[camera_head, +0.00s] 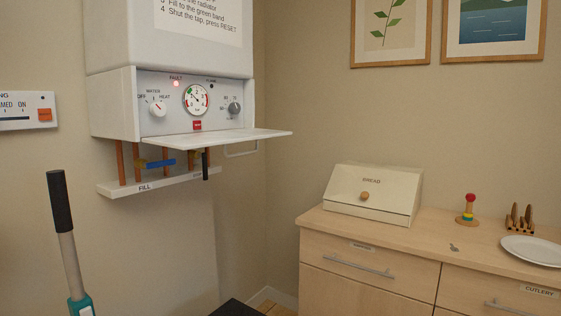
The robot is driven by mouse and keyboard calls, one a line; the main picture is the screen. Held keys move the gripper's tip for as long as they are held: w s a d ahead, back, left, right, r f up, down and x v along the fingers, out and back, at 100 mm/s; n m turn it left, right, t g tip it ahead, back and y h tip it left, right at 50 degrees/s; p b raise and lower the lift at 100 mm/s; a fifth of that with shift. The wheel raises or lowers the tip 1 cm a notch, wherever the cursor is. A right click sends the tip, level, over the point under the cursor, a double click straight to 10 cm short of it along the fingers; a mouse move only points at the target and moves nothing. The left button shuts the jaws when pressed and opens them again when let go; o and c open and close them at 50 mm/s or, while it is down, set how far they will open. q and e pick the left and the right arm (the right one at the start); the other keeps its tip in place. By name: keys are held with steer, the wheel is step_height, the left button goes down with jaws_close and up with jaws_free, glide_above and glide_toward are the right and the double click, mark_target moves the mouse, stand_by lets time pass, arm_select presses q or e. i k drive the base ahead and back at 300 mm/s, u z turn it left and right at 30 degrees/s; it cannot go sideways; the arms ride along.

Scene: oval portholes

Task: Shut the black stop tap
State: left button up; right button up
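The black stop tap (205,165) is under the white boiler at the left. Its black handle points straight down, in line with the vertical copper pipes. A blue lever tap (160,163) sits to its left, with its handle lying roughly level. Both are above a white rail (165,184) marked FILL on its left part; the lettering near the black handle is partly hidden. Neither of my grippers is in view, and nothing touches the taps.
The boiler's flap (225,138) sticks out above the taps. The red FAULT light (176,84) is lit, near a gauge (196,99). A black-gripped pole (68,245) stands at lower left. A cabinet (355,255) with a bread box (372,195) stands right.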

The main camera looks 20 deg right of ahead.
mark_target(203, 155)
steer(key=z, duration=0.55)
steer(key=i, duration=0.85)
steer(key=u, duration=0.6)
steer(key=i, duration=0.6)
steer(key=u, duration=0.55)
